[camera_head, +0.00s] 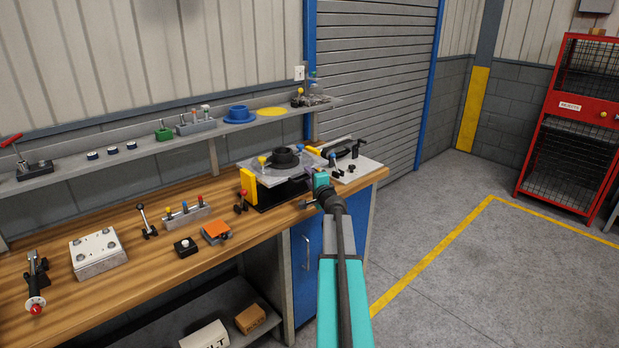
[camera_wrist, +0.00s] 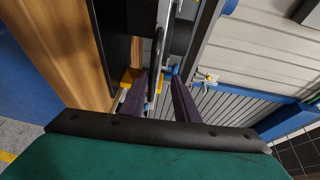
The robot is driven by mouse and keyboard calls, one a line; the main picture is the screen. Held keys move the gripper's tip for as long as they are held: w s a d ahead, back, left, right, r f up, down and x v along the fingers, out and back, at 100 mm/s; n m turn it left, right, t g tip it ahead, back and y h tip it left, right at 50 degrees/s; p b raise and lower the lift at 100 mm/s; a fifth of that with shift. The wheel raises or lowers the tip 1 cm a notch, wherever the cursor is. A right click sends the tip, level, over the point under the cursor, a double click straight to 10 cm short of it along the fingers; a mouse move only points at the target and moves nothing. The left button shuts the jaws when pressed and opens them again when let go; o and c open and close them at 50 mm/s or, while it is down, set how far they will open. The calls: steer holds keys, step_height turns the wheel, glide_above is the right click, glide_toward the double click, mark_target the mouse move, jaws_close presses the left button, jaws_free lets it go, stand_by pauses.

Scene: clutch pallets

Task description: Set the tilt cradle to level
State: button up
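The tilt cradle (camera_head: 262,193) stands at the right end of the wooden bench, with a dark base and yellow side pieces. Its grey top plate (camera_head: 254,178) carries a black ring (camera_head: 283,159); I cannot tell its exact tilt from here. My gripper (camera_head: 309,181) is at the cradle's front right side, and its fingertips are hard to make out in the head view. In the wrist view, my gripper (camera_wrist: 158,78) has its two dark fingers apart, with a black bar handle (camera_wrist: 158,48) of the cradle between them. Gaps seem to show beside the bar.
A light plate with a black clamp (camera_head: 345,155) lies right of the cradle, close to my gripper. A block with coloured pegs (camera_head: 187,214) and an orange-topped block (camera_head: 216,232) stand to the left. A shelf (camera_head: 70,178) runs behind. The floor at right is clear.

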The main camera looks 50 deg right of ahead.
steer(key=b+v, duration=0.3)
steer(key=v, duration=1)
steer(key=shift+s+b, duration=0.2)
steer(key=shift+b, duration=0.15)
stand_by(0.6)
